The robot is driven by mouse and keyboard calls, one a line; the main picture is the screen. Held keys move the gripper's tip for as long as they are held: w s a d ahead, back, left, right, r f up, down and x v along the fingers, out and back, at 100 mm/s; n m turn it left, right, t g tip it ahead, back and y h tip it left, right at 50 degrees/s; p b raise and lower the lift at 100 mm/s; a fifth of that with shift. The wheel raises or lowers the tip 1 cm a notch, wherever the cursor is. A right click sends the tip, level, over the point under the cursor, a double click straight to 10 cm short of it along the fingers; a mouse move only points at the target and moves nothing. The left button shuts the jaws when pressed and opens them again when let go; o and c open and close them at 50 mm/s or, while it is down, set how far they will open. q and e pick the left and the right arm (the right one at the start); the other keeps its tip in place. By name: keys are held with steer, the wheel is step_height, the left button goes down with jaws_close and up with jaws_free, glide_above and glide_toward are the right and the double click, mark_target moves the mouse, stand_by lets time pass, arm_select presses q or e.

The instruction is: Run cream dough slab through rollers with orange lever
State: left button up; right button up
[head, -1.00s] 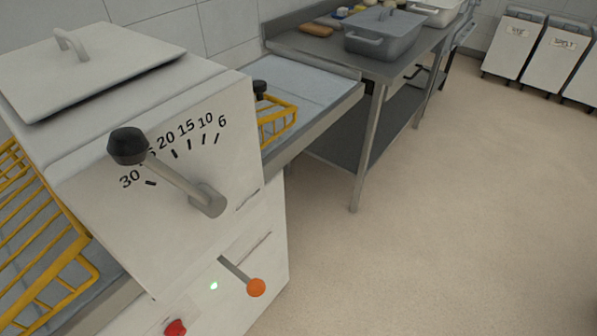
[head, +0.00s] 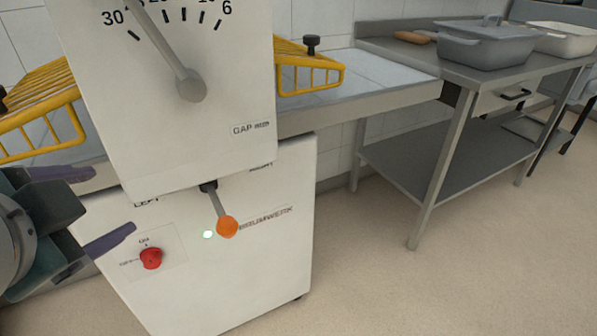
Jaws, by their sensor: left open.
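The orange lever (head: 227,227) is an orange ball on a short grey rod, low on the front of the white dough sheeter (head: 180,110). Its rod tilts down and to the right. The cream dough slab and the rollers are not visible. My right gripper is not in view.
Yellow guards (head: 308,68) flank the sheeter on both sides. A grey gap lever (head: 176,62) with a number scale is above. A steel table (head: 420,62) with a grey lidded bin (head: 484,45) stands right. The floor in front is clear.

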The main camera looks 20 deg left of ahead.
arm_select(q)
steer(key=w+a+f+m+t+b, duration=0.1)
steer(key=w+f+m+t+b, duration=0.35)
steer(key=f+b, duration=0.55)
steer(key=m+t+h+b, duration=0.4)
steer(key=m+b, duration=0.7)
steer(key=b, duration=0.3)
glide_toward(221, 235)
steer(key=w, duration=0.9)
steer(key=w+a, duration=0.1)
steer(key=w, duration=0.2)
steer(key=shift+w+r+p, duration=0.1)
steer(key=shift+r+p, duration=0.05)
steer(key=shift+p, duration=0.15)
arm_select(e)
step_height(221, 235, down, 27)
arm_select(q)
jaws_close()
